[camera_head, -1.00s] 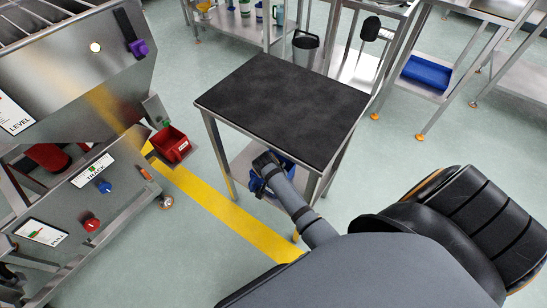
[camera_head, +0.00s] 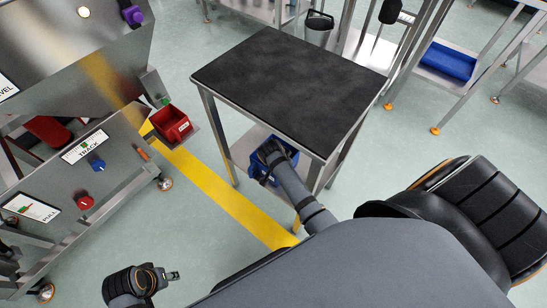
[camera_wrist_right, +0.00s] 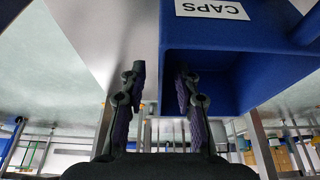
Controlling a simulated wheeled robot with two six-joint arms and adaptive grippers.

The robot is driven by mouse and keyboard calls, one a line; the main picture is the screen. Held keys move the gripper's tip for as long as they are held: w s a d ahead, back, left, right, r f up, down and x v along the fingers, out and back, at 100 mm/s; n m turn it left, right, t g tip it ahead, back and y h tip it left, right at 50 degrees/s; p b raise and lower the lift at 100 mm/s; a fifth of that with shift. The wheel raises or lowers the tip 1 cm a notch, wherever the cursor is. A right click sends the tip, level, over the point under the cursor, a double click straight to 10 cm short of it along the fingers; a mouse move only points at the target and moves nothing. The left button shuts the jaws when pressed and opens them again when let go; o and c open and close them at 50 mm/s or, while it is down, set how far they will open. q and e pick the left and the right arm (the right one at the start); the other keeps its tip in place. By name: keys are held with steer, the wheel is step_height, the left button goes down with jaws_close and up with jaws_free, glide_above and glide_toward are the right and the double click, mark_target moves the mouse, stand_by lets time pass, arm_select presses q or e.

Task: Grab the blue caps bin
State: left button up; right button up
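The blue caps bin (camera_head: 257,174) sits on the lower shelf of the black-topped table, partly hidden by my right arm. In the right wrist view the bin (camera_wrist_right: 225,33) shows a white CAPS label (camera_wrist_right: 212,10), upside down. My right gripper (camera_wrist_right: 160,88) is open, with one finger left of the bin's side wall and the other in front of the bin's hollow. A gap shows between the left finger and the wall. In the head view the right fingertips are hidden at the bin. My left gripper (camera_head: 174,275) is low at the left, away from the bin, too small to read.
The black-topped table (camera_head: 290,85) stands over the bin, its legs close to my right arm. A red bin (camera_head: 170,124) hangs on the metal machine (camera_head: 100,130) at left. Another blue bin (camera_head: 448,60) is on a far shelf. Open floor lies between machine and table.

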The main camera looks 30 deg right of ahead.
jaws_close()
stand_by(0.3)
steer(key=shift+r, duration=0.15)
